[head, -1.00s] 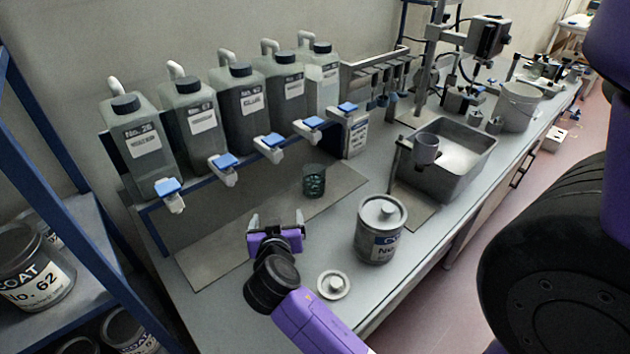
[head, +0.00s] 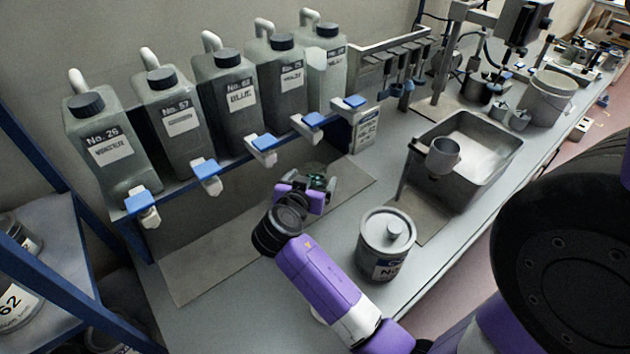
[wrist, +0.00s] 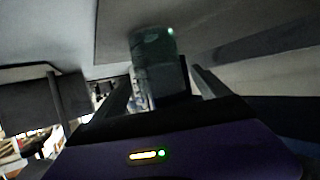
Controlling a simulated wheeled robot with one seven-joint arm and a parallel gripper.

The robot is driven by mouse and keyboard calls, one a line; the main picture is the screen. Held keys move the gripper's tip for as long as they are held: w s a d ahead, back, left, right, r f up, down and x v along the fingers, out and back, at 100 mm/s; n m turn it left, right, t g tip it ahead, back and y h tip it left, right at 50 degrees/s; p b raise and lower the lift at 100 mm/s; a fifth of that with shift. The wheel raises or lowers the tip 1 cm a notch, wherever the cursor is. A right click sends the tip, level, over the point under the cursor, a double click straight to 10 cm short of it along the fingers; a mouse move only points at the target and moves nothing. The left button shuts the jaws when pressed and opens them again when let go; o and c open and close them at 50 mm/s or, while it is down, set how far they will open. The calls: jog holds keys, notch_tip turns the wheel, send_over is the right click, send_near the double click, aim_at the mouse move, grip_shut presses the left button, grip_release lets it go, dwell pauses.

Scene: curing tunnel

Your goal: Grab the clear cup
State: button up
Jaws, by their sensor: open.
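The clear cup is a see-through, greenish tumbler. In the head view the cup (head: 318,182) is on the bench below the dispenser taps, largely hidden by my gripper (head: 310,180). In the wrist view the cup (wrist: 155,58) is straight ahead, and its lower part in the picture lies between the two fingers of my gripper (wrist: 160,88). The fingers are open, one on each side of the cup. I cannot tell whether either finger touches it.
Several grey dispenser bottles (head: 228,98) with blue-topped taps (head: 262,146) overhang the bench behind my gripper. A lidded paint can (head: 386,245) stands to the right of my arm. A metal basin (head: 480,160) is farther right. The mat (head: 215,262) at left is bare.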

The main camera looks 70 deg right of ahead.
aim_at(317, 172)
jog(key=x, duration=0.2)
jog(key=p+x, duration=0.1)
jog(key=x, duration=0.3)
jog(key=shift+a+f+p, duration=0.15)
jog(key=shift+f+p, duration=0.1)
jog(key=shift+p, duration=0.1)
jog(key=shift+c, duration=0.3)
jog(key=c, duration=1.7)
jog(key=shift+r, duration=0.25)
